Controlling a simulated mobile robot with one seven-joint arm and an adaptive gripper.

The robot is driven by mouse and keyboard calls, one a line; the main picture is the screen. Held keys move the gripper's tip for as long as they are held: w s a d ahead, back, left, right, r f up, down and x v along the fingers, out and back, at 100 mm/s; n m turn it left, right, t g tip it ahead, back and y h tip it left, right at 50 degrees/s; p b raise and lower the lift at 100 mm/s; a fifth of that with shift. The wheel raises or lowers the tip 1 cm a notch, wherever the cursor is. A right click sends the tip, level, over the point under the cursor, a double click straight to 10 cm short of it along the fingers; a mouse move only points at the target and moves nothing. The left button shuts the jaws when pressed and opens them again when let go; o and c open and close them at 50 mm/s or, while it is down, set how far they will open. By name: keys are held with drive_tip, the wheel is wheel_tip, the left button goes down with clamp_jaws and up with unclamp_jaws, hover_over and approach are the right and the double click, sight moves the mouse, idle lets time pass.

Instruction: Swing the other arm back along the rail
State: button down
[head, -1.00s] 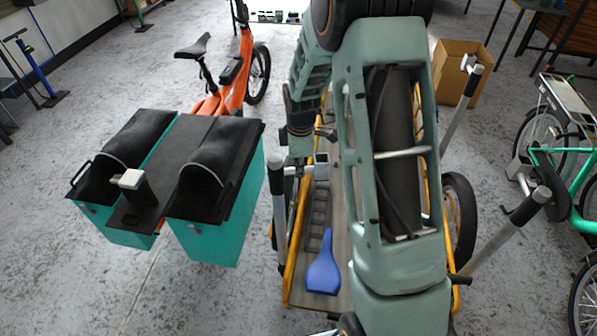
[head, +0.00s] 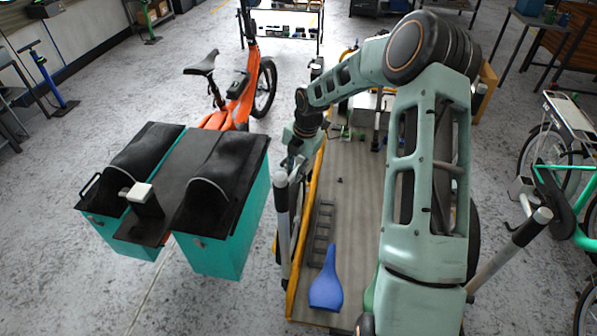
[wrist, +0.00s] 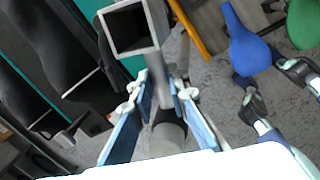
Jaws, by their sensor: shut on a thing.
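A grey post (head: 282,225) stands at the left yellow rail (head: 308,215) of the cargo bed (head: 352,210). Its swing arm points away along the rail, mostly hidden by my gripper (head: 297,160) in the head view. In the wrist view, my gripper (wrist: 160,105) has its blue-padded fingers closed on the arm's grey bar (wrist: 160,82), just below a hollow square end (wrist: 134,28). On the right, another grey post (head: 512,248) carries a similar arm (head: 526,202), pointing away from me.
A blue saddle (head: 326,285) lies on the bed beside a dark ladder-like rack (head: 320,232). Teal panniers (head: 225,225) on the orange bike (head: 243,100) stand close on the left. A green bike (head: 580,205) is at right. Grey floor is open at far left.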

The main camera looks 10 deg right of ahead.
sight(294, 173)
drive_tip(key=shift+w+a+n+g+p, duration=0.2)
drive_tip(key=shift+w+a+n, duration=0.25)
drive_tip(key=shift+n, duration=0.55)
drive_tip(key=shift+w+a+n+g+p, duration=0.1)
drive_tip(key=shift+w+a+n+g, duration=0.3)
drive_tip(key=shift+n, duration=0.6)
drive_tip(key=shift+s+a, duration=0.1)
drive_tip(key=shift+a, duration=0.1)
drive_tip(key=c, duration=2.1)
unclamp_jaws()
drive_tip(key=r, duration=0.4)
drive_tip(key=d+r, duration=0.1)
drive_tip(key=r, duration=0.3)
drive_tip(key=s+d+r, duration=0.1)
drive_tip(key=r, duration=0.3)
drive_tip(key=shift+d, duration=0.1)
drive_tip(key=shift+f, duration=0.15)
